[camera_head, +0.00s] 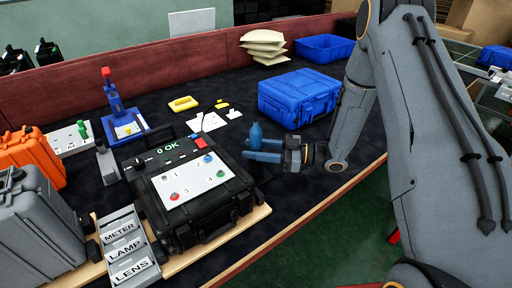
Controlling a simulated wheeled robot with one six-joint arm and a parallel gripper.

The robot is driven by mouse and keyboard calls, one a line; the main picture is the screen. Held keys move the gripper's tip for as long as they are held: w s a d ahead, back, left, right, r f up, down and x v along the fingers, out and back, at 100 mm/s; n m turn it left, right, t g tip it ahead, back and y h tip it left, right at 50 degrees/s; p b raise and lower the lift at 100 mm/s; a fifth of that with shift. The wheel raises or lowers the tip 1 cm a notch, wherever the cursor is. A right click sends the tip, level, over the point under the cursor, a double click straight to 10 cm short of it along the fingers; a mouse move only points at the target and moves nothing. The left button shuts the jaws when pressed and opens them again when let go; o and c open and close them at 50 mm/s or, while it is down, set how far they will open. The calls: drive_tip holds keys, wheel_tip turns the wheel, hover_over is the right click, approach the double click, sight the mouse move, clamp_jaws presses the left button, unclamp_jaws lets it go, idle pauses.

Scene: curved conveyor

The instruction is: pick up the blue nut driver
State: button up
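A blue nut driver (256,132) appears to stand upright near the middle of the view, with its narrow end up. My gripper (252,151) comes in from the right, and its two blue-grey fingers point left. The nut driver shows just above the upper finger, and its lower part is hidden by the fingers. A narrow gap shows between the fingers. I cannot tell whether they touch or hold the nut driver.
A black tester case (205,226) with buttons stands left of my gripper. A closed blue toolbox (300,97) is behind it. White cards and yellow parts lie on the dark bench. Labelled trays (127,247), an orange case (28,158) and a grey case (38,228) are at left.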

drive_tip(key=a, duration=0.1)
drive_tip(key=a+p, duration=0.1)
drive_tip(key=a, duration=0.1)
drive_tip(key=shift+w+a+r, duration=0.1)
drive_tip(key=shift+w+a, duration=0.1)
drive_tip(key=shift+w, duration=0.2)
clamp_jaws()
drive_tip(key=shift+r, duration=0.1)
wheel_tip(320, 180, up, 19)
drive_tip(key=p, duration=0.4)
idle(1.0)
